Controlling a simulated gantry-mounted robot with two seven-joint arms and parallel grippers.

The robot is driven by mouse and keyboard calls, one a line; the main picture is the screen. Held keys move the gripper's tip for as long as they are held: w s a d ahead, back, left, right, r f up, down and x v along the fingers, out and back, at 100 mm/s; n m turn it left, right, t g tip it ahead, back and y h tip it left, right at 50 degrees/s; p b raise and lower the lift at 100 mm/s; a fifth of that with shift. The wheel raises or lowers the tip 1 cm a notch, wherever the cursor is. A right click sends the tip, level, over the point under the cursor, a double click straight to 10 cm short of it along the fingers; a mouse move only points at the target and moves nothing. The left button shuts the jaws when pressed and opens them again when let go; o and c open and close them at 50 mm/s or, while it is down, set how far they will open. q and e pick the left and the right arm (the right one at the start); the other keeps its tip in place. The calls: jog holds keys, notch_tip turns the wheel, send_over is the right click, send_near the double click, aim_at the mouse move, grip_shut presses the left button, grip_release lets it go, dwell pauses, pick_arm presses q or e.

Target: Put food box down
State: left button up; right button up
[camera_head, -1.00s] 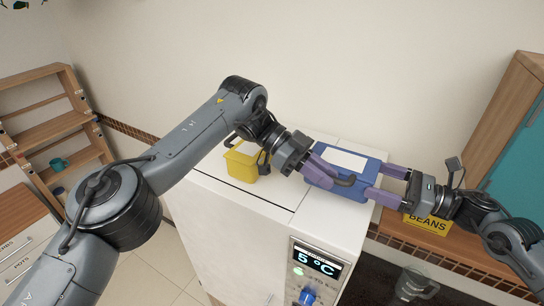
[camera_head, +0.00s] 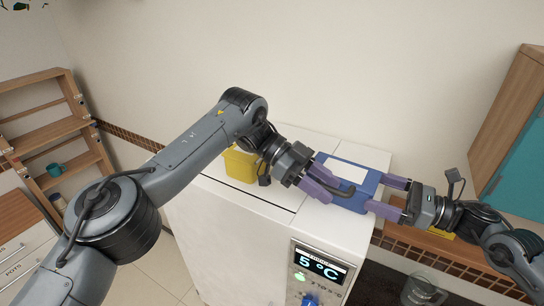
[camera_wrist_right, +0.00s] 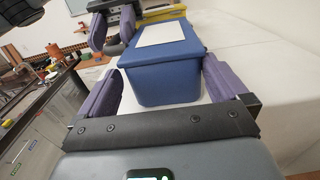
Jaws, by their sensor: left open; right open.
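The blue food box (camera_head: 348,203) has a white panel on its lid and a dark curved handle on its near-left side. It is on or just above the white top of the appliance (camera_head: 290,215); I cannot tell if it touches. My left gripper (camera_head: 328,184) is open at the box's left side, beside the handle. My right gripper (camera_head: 376,192) is open at the right side. In the right wrist view the box (camera_wrist_right: 165,75) sits between the right gripper's spread purple fingers (camera_wrist_right: 165,85), and the left gripper (camera_wrist_right: 112,28) shows beyond.
A yellow container (camera_head: 240,165) stands on the appliance top, left of the box, partly behind my left arm. A yellow box (camera_head: 441,235) is mostly hidden behind my right gripper. A glass jug (camera_head: 420,290) stands at lower right. Wooden shelves (camera_head: 50,130) are far left.

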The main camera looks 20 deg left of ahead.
pick_arm(q)
notch_tip(320, 180, up, 8)
jog(key=shift+r, duration=0.15)
pick_arm(e)
jog(key=shift+d, duration=0.2)
pick_arm(q)
jog(key=shift+r, duration=0.75)
pick_arm(e)
jog(key=v, duration=1.1)
jog(key=shift+d, duration=0.35)
jog(key=shift+s, duration=0.1)
